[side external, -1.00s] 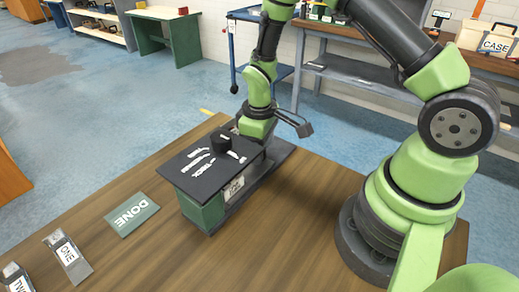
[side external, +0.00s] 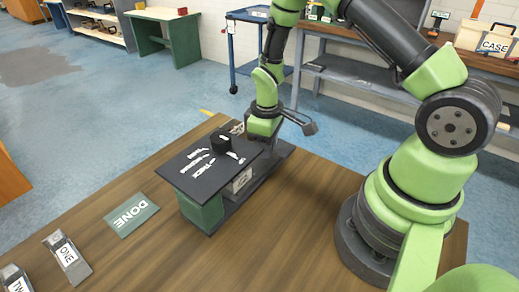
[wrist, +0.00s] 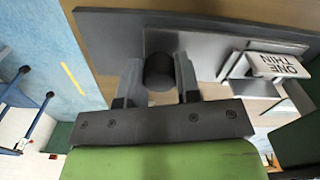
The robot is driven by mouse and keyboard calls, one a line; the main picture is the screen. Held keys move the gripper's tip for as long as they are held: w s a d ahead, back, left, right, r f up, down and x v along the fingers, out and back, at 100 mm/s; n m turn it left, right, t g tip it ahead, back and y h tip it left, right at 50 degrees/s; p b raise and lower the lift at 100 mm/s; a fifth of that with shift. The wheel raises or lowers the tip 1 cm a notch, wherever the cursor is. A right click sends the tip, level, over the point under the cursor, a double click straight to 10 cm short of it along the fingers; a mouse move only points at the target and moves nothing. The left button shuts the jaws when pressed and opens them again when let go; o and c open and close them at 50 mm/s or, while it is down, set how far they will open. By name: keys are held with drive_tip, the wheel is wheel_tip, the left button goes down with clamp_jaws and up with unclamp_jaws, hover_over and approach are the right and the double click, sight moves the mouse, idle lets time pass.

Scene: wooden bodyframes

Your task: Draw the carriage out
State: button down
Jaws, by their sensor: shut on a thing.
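The machine is a green box (side external: 203,213) with a black top plate (side external: 190,172) bearing white words and a black dial (side external: 221,143). It stands on a dark base (side external: 275,160) running to the back right. In the wrist view my gripper (wrist: 158,85) has its two fingers on either side of a dark round knob (wrist: 158,66), shut on it.
A green DONE plate (side external: 131,215) lies left of the machine. Holders lettered ONE (side external: 68,257) and TWO (side external: 17,280) stand at the front left of the wooden table (side external: 275,235). The table's back edge is close behind the machine. The table front is clear.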

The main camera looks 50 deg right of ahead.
sight(281, 142)
drive_tip(key=d, duration=0.6)
drive_tip(key=shift+d, duration=0.35)
drive_tip(key=c, duration=0.8)
unclamp_jaws()
drive_tip(key=shift+r, duration=0.15)
wheel_tip(281, 142, up, 10)
drive_tip(key=shift+f, duration=0.15)
